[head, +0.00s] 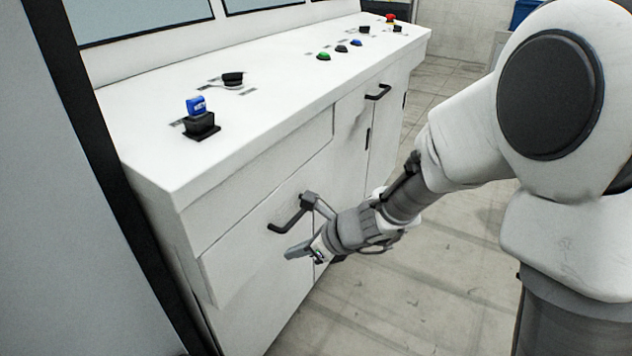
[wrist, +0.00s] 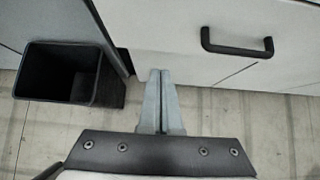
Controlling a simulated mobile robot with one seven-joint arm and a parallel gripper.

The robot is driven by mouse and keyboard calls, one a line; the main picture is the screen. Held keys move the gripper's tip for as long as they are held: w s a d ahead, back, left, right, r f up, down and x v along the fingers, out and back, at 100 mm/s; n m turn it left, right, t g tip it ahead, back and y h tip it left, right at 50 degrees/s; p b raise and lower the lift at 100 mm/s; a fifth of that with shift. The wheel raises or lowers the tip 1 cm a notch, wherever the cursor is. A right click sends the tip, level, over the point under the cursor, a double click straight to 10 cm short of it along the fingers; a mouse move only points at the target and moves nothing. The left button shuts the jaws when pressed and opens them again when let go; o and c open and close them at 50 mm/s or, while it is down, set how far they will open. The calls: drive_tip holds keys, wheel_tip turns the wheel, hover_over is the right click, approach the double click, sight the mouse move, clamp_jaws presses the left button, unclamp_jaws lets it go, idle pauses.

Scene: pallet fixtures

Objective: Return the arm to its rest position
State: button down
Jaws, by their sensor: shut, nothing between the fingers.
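My gripper (head: 298,251) hangs in front of the white cabinet's drawer front, below and close to its black handle. In the wrist view my gripper (wrist: 160,74) has its two grey fingers together with nothing between them. The black drawer handle (wrist: 238,45) is to the right of the fingers there, apart from them. My arm comes in from the right side of the head view, bent and reaching down toward the cabinet.
The white console (head: 270,90) carries a blue-topped switch (head: 197,106), a black knob (head: 232,78), several coloured buttons and a red button (head: 390,18). A second handle (head: 378,92) is further back. A black bin (wrist: 62,72) stands left in the wrist view. Floor on the right is clear.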

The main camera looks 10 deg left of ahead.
drive_tip(key=s+d+r+n+h, duration=0.2)
drive_tip(key=s+d+r+n, duration=0.55)
drive_tip(key=r+n, duration=0.3)
drive_tip(key=s+d+r+n+t+h, duration=0.1)
drive_tip(key=s+d+r+n+h, duration=0.2)
drive_tip(key=d+n, duration=0.4)
drive_tip(key=s+d+r+n+t+h, duration=0.1)
drive_tip(key=s+d+r+n+h, duration=0.15)
drive_tip(key=s+d+n, duration=0.55)
wheel_tip(320, 180, up, 15)
drive_tip(key=w+d+m+p, duration=0.1)
drive_tip(key=d+m+p, duration=0.1)
drive_tip(key=p, duration=1.3)
drive_tip(key=shift+w+d+m+h, duration=0.3)
drive_tip(key=shift+m+h, duration=0.15)
drive_tip(key=shift+m, duration=0.1)
drive_tip(key=c, duration=1.6)
unclamp_jaws()
drive_tip(key=shift+f, duration=0.15)
